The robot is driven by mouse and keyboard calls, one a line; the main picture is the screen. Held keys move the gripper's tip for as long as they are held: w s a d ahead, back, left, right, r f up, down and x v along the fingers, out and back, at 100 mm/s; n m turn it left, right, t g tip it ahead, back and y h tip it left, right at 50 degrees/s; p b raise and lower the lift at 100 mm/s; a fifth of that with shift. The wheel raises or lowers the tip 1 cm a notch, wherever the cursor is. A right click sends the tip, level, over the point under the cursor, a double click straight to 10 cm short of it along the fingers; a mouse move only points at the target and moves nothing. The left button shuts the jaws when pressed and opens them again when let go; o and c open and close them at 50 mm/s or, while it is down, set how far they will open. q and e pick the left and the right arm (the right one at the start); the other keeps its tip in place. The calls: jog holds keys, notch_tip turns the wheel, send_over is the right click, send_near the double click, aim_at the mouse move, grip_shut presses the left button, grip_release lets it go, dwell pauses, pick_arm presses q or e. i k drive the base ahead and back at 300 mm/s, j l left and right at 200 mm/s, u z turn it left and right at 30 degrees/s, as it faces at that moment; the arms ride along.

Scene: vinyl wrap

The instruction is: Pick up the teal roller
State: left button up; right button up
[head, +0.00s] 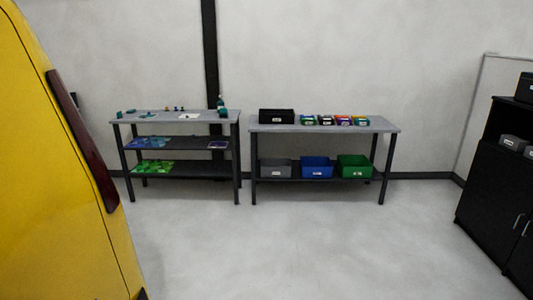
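Several small teal items are on the top of the left shelf table (160,118), far off in the head view. One teal item (119,115) stands at the table's left end, and another teal item (223,113) is at its right end by a dark bottle-like thing (220,101). They are too small to tell which one is the teal roller. Neither of my grippers shows in this view.
A yellow vehicle (50,170) with a dark red light fills the left side. A right table (385,124) holds bins on top and below. A black cabinet (490,200) stands at right. The grey floor (280,245) between is clear.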

aim_at(222, 111)
jog(key=i, duration=1.3)
jog(key=i+l+u, duration=0.1)
jog(key=i, duration=1.25)
jog(key=i+j+u, duration=0.2)
jog(key=i, duration=0.5)
jog(key=i+u, duration=0.15)
jog(key=i, duration=0.55)
jog(key=i+u, duration=0.2)
jog(key=i, duration=0.5)
jog(key=i+l+u, duration=0.2)
jog(key=i, duration=0.5)
jog(key=i+u, duration=0.1)
jog(key=i, duration=0.55)
jog(key=i+l, duration=0.2)
jog(key=i, duration=0.45)
jog(key=j+u, duration=0.05)
